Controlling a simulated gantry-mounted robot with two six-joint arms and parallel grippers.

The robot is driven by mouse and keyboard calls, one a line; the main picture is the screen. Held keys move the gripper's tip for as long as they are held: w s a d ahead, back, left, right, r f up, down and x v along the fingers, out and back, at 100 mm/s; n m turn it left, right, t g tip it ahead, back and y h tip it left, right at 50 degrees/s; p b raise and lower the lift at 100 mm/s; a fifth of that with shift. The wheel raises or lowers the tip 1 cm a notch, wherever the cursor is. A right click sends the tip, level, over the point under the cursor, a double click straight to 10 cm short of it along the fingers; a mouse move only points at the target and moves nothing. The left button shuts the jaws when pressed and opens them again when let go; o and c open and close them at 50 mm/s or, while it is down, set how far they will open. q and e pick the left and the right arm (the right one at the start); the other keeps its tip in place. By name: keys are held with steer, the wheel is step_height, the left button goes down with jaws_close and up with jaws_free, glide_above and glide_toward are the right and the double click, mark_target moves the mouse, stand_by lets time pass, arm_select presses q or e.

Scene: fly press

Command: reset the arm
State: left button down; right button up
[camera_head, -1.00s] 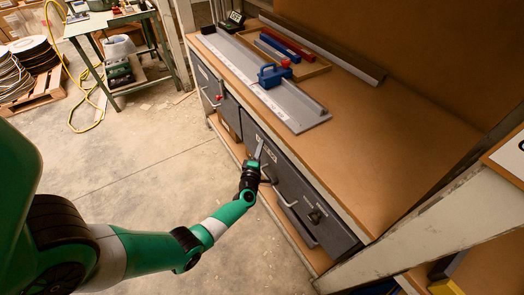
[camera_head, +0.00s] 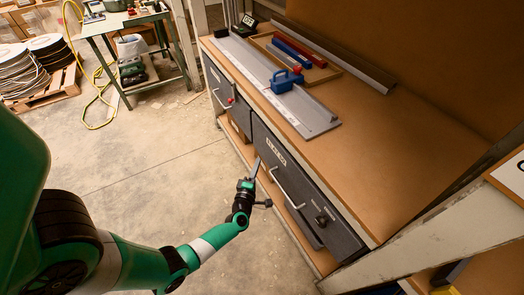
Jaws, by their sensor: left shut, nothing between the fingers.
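My left arm (camera_head: 203,248) comes in from the left, green with white and black bands. Its gripper (camera_head: 255,170) is shut and empty, its thin grey fingers pointing up beside the front of the dark drawer cabinet (camera_head: 268,134). In the picture the fingertips lie close to the drawer front; I cannot tell whether they touch it. My right gripper is not in view.
The workbench (camera_head: 395,145) carries a grey plate (camera_head: 240,60), a blue block with a handle (camera_head: 282,82) and a wooden tray (camera_head: 322,73) with blue and red bars. Drawer handles (camera_head: 285,190) stick out. A green side table (camera_head: 120,22) stands at the back left. The floor (camera_head: 140,170) is open.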

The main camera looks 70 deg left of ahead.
arm_select(q)
steer(key=v, duration=0.2)
steer(key=p+v, duration=0.1)
steer(key=v, duration=0.1)
steer(key=shift+d+r, duration=0.1)
steer(key=shift+d, duration=0.35)
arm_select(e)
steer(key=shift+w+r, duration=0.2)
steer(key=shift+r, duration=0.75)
arm_select(q)
steer(key=shift+w, duration=0.1)
